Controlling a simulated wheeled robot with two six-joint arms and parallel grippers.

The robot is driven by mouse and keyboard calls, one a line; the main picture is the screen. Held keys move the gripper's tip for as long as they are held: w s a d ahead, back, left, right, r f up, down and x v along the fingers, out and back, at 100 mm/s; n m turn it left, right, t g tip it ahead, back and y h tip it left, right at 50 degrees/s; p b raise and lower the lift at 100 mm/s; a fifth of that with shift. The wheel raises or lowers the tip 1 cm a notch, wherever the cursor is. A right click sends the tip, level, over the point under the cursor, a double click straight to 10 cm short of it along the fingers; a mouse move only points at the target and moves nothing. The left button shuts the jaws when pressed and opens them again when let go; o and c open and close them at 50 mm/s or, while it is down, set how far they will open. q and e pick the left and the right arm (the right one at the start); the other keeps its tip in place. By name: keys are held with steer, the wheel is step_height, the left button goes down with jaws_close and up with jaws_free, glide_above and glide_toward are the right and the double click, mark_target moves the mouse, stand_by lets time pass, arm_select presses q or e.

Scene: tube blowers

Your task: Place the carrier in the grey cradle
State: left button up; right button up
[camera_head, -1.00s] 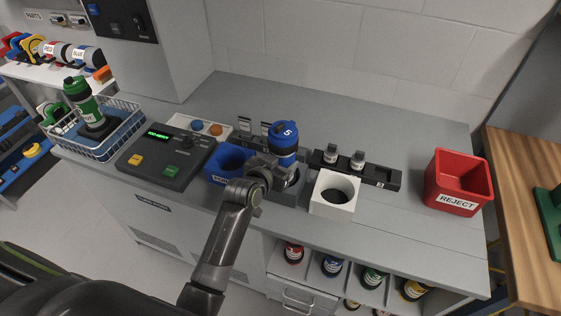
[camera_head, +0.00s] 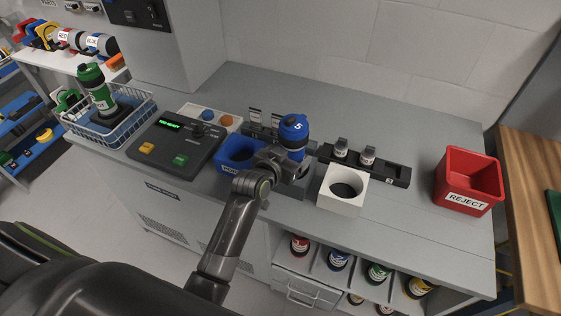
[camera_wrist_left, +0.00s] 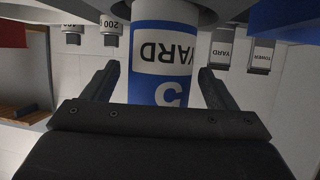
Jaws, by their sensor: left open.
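The blue carrier (camera_head: 294,132), with a 5 on its blue cap and a white band, stands upright in the grey cradle (camera_head: 293,188) on the bench, as far as I can see. My left gripper (camera_head: 289,167) is around its lower part and hides much of the cradle. In the left wrist view the carrier (camera_wrist_left: 162,92) appears upside down with a YARD label. It lies between the two spread fingers of my open gripper (camera_wrist_left: 160,72), with a gap showing on the left side. My right gripper is not in view.
A white block with a round hole (camera_head: 343,190) stands close on the right. A blue bin (camera_head: 235,152) is close on the left. A black rack (camera_head: 390,174) with small grey-capped pieces lies behind. A red REJECT bin (camera_head: 467,182) stands farther right.

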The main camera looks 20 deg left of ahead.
arm_select(q)
steer(key=b+v, duration=0.1)
steer(key=v, duration=1)
steer(key=shift+s, duration=0.3)
steer(key=shift+r, duration=0.15)
